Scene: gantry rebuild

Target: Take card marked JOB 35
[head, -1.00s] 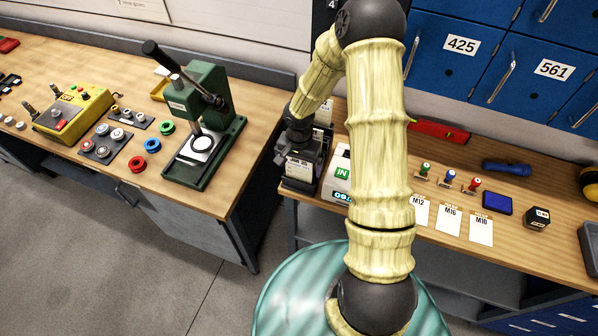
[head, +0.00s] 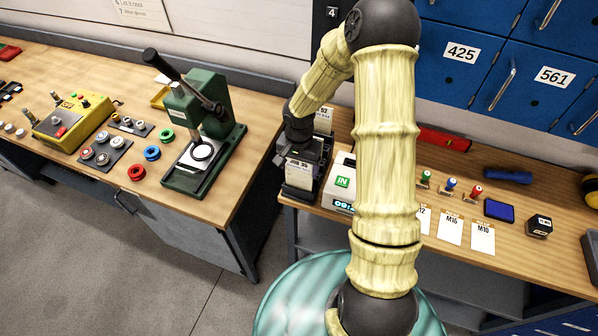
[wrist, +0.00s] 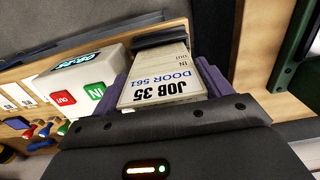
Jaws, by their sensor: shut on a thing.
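The white card marked JOB 35, DOOR 561 (wrist: 160,82) lies between the two purple fingers of my gripper (wrist: 165,88) in the wrist view. My gripper (head: 302,153) is shut on it, and the card (head: 298,174) hangs below the jaws in the head view. It is over the dark card rack (head: 300,193) at the left end of the right bench. I cannot tell whether its lower end is still in the rack. Another card ending in 52 (head: 323,120) stands behind my gripper.
A pale time clock with a green IN button (head: 343,182) stands close on the right of the rack. A green press (head: 205,130) stands on the left bench. Cards, stamps and a blue pad (head: 498,209) lie further right. A gap separates the benches.

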